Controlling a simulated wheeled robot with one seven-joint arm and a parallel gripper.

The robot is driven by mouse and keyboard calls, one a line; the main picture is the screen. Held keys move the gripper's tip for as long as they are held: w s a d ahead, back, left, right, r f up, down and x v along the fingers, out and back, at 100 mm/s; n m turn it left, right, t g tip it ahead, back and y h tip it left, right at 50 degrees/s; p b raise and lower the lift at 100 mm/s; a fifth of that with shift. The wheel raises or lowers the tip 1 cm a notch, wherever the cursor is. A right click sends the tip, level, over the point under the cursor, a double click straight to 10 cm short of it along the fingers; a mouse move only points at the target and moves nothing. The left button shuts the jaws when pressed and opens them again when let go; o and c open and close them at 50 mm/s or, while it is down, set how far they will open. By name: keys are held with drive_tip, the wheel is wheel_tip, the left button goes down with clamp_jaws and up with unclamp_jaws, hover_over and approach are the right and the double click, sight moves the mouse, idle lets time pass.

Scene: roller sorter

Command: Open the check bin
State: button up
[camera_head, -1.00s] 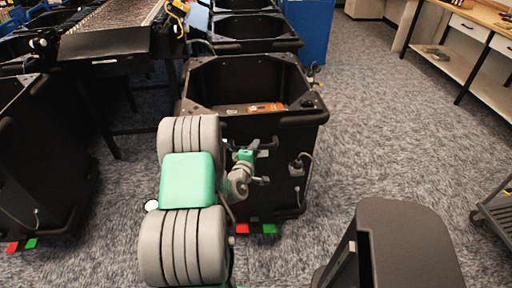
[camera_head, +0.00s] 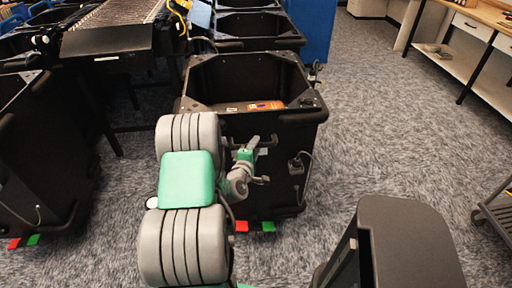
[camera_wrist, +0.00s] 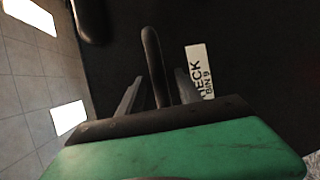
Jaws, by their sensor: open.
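The check bin (camera_head: 290,140) is a black, open-topped box in the middle of the head view. Its white label (camera_wrist: 199,72) reads "CHECK BIN 9" in part in the wrist view. A dark curved handle (camera_wrist: 152,50) stands out from its front wall. My gripper (camera_wrist: 159,82) is open, with one finger on each side of the handle. I cannot tell whether either finger touches it. In the head view my gripper (camera_head: 260,160) is at the bin's front wall, partly hidden by my arm.
An orange item (camera_head: 266,105) lies in the bin. Red (camera_head: 241,226) and green (camera_head: 267,226) tabs are at its foot. More bins (camera_head: 245,25) stand behind. Carpet (camera_head: 390,130) is clear to the right.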

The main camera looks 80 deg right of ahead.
drive_tip(key=a+r+b, duration=0.1)
drive_tip(key=a, duration=0.5)
drive_tip(key=shift+w+a, duration=0.25)
drive_tip(key=shift+a, duration=0.15)
